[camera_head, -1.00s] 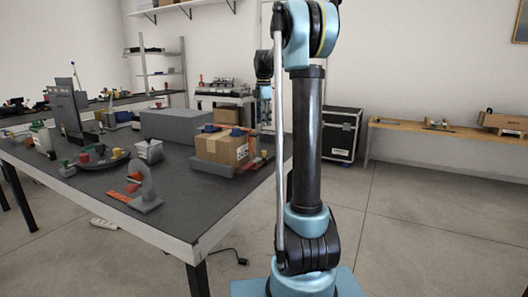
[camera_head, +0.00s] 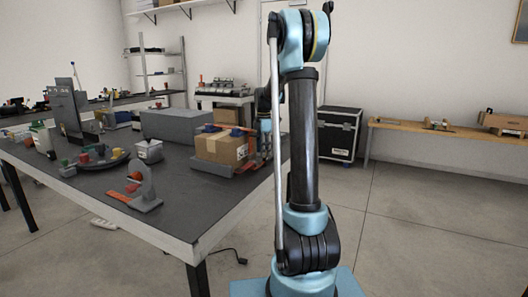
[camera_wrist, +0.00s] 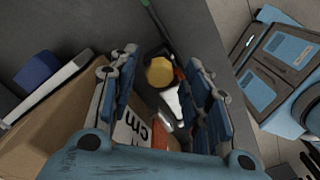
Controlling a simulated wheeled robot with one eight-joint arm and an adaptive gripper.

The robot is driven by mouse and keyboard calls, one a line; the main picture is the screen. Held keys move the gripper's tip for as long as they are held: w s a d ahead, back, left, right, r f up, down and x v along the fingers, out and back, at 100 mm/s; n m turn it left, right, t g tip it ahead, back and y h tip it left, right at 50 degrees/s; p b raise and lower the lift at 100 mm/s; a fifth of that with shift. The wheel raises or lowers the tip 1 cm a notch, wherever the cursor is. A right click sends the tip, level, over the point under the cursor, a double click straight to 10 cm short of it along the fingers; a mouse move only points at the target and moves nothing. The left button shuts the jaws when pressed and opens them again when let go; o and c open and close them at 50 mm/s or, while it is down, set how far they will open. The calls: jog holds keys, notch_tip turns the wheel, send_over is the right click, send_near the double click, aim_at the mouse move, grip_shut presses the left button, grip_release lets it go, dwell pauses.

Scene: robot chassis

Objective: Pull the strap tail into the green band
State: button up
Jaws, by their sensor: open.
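A taped cardboard box (camera_head: 221,148) sits on a grey base near the table's right edge. It also fills the lower left of the wrist view (camera_wrist: 70,115). My gripper (camera_wrist: 161,60) is open at the box's right side, fingers apart. Between and beyond the fingers are a yellow round piece (camera_wrist: 160,72), a white piece (camera_wrist: 172,104) and a narrow orange-red strip (camera_wrist: 181,72). A thin dark piece with a green end (camera_wrist: 147,4) lies above them. I cannot tell which is the strap tail, and no green band is clearly visible. Nothing is visibly gripped.
The dark table (camera_head: 180,205) also holds a grey stand with an orange strip (camera_head: 147,190), a dish of coloured pieces (camera_head: 98,158), a white bin (camera_head: 149,150) and a large grey block (camera_head: 177,124). Bare tabletop lies between the stand and the box.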

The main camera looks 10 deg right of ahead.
jog(key=shift+f, duration=0.1)
grip_shut()
jog(key=w+d, duration=0.1)
jog(key=w, duration=0.1)
jog(key=w+d, duration=0.3)
jog(key=w, duration=0.1)
jog(key=shift+d, duration=0.15)
grip_release()
dwell(0.4)
notch_tip(320, 180, up, 12)
dwell(0.4)
